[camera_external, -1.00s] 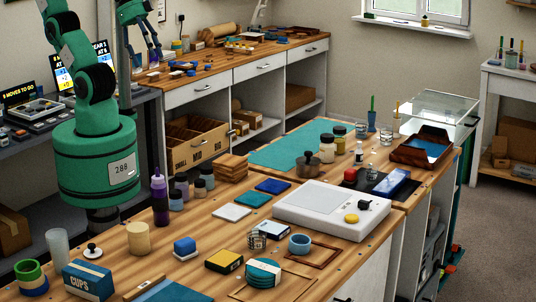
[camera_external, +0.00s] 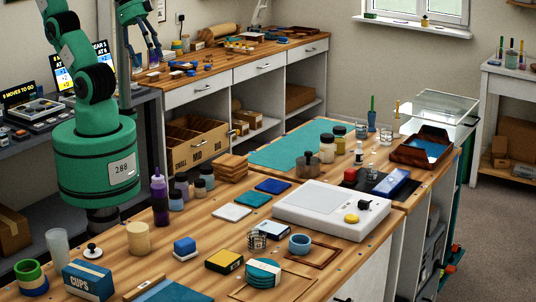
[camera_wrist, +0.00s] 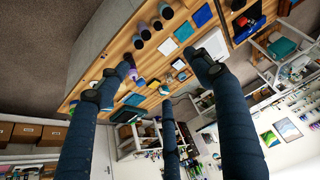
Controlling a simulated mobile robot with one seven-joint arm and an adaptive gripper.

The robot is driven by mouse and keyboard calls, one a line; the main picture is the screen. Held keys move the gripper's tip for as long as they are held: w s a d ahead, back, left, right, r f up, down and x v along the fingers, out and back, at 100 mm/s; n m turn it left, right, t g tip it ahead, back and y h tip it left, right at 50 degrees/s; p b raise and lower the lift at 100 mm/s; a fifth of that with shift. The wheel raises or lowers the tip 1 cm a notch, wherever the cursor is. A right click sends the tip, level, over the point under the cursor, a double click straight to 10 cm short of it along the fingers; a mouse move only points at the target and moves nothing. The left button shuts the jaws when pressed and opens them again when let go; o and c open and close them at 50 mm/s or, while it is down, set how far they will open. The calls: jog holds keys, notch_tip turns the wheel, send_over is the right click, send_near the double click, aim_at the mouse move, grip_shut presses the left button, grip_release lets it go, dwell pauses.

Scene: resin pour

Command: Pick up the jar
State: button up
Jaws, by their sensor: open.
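Several small jars with dark or pale lids (camera_external: 181,186) stand together on the wooden bench, beside a purple bottle (camera_external: 160,198). More lidded jars (camera_external: 327,148) stand farther back by the teal mat. I cannot tell which one the task means. In the wrist view, a row of round jar-like things (camera_wrist: 143,32) shows near the bench edge. My gripper (camera_external: 150,57) is raised at the upper left, well away from these jars. In the wrist view its dark blue fingers (camera_wrist: 155,85) are spread wide with nothing held between them.
A white scale-like device (camera_external: 330,207), coloured tiles (camera_external: 252,199) and a blue cups box (camera_external: 88,279) crowd the front bench. A clear box (camera_external: 438,112) stands at the far end. A second bench (camera_external: 235,62) runs along the wall.

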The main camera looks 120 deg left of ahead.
dwell(0.3)
jog(key=w+a+r+g, duration=0.1)
jog(key=w+a, duration=0.3)
jog(key=w, duration=0.3)
jog(key=w+a+r+g+p, duration=0.1)
jog(key=w+a, duration=0.4)
jog(key=w, duration=0.3)
jog(key=w+a+r, duration=0.1)
jog(key=w+a, duration=0.3)
jog(key=w, duration=0.3)
jog(key=m+g+p, duration=0.2)
jog(key=g, duration=0.2)
send_over(327, 135)
notch_tip(327, 135, down, 28)
jog(key=shift+f, duration=0.1)
jog(key=shift+f, duration=0.15)
jog(key=shift+f, duration=4.15)
